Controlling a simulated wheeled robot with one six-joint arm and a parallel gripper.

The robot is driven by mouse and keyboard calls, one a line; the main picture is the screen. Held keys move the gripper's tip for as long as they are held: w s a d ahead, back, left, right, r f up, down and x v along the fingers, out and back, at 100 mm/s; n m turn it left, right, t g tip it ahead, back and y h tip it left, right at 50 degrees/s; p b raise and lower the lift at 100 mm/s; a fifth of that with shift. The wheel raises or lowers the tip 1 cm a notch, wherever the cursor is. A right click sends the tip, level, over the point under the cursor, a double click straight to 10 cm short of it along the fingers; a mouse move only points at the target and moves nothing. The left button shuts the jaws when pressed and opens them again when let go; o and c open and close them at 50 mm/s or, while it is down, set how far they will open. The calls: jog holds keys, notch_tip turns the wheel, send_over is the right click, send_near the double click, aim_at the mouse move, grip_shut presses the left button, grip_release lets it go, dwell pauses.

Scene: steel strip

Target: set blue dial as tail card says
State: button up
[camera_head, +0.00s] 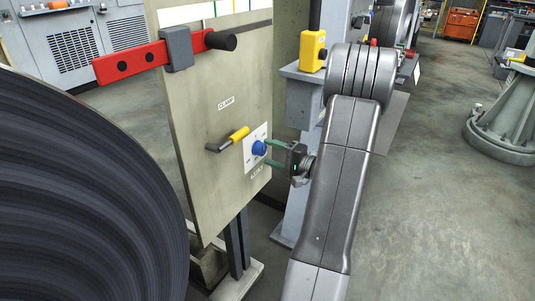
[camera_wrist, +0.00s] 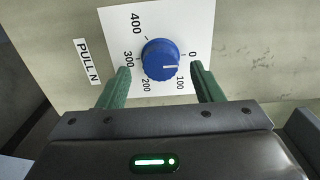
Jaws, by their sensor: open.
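The blue dial (camera_head: 258,148) sits on a white scale plate low on the beige panel. The scale reads 0 to 400, beside a PULL N label (camera_wrist: 87,62). My gripper (camera_head: 268,153) is open in front of the dial. In the wrist view its green fingers (camera_wrist: 160,72) stand either side of the knob, apparently not touching it. No readable tail card shows; only the lower edges of white sheets (camera_head: 205,12) show at the panel's top.
A yellow-handled lever (camera_head: 238,134) sits just left of the dial, under a CLAMP label (camera_head: 226,103). A red bar (camera_head: 130,64) with a black knob crosses the panel's upper part. A large dark strip coil (camera_head: 80,200) fills the left. Open floor lies at right.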

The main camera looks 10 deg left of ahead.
jog(key=shift+x, duration=1)
jog(key=c, duration=1)
jog(key=shift+m, duration=0.3)
jog(key=m+p, duration=0.3)
jog(key=m, duration=0.2)
jog(key=shift+r, duration=0.15)
jog(key=m+p, duration=0.3)
jog(key=m, duration=0.3)
jog(key=shift+s, duration=0.1)
jog(key=shift+p, duration=0.3)
